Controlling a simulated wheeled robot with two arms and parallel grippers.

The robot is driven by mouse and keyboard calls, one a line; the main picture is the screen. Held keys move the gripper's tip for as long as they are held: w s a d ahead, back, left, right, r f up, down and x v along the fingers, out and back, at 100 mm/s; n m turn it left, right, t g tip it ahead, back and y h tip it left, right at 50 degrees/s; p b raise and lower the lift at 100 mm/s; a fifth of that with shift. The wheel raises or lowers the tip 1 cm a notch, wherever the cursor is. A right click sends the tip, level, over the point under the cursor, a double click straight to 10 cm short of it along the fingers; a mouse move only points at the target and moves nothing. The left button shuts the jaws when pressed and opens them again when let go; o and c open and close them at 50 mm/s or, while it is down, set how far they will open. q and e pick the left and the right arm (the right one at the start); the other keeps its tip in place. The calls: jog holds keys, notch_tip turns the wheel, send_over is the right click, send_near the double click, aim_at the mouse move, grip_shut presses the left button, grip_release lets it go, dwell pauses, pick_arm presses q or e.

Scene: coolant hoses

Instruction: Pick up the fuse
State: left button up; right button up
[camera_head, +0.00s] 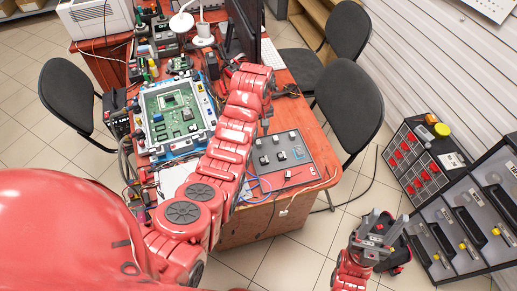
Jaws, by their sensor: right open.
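I cannot make out the fuse for certain; small parts sit on a grey panel (296,159) at the front right of the red table. My left arm reaches over the table, between the circuit board and this panel. Its far end is near the dark monitor, and the fingers of my left gripper are too hidden to tell their state. My right gripper (377,226) is open and empty, pointing up over the floor to the right of the table, away from the panel.
A green circuit board (172,112) in a pale frame lies on the red table (246,232), with tools and cables crowded around it. Black chairs (347,105) stand on both sides. Storage bins (414,167) line the right wall.

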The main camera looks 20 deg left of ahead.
aim_at(258, 142)
pick_arm(q)
jog(key=shift+s+f, duration=0.1)
jog(key=shift+f, duration=0.3)
jog(key=f, duration=0.1)
jog(key=f+p, duration=0.2)
jog(key=f, duration=0.1)
jog(key=shift+a, duration=0.25)
jog(key=shift+f, duration=0.4)
grip_shut()
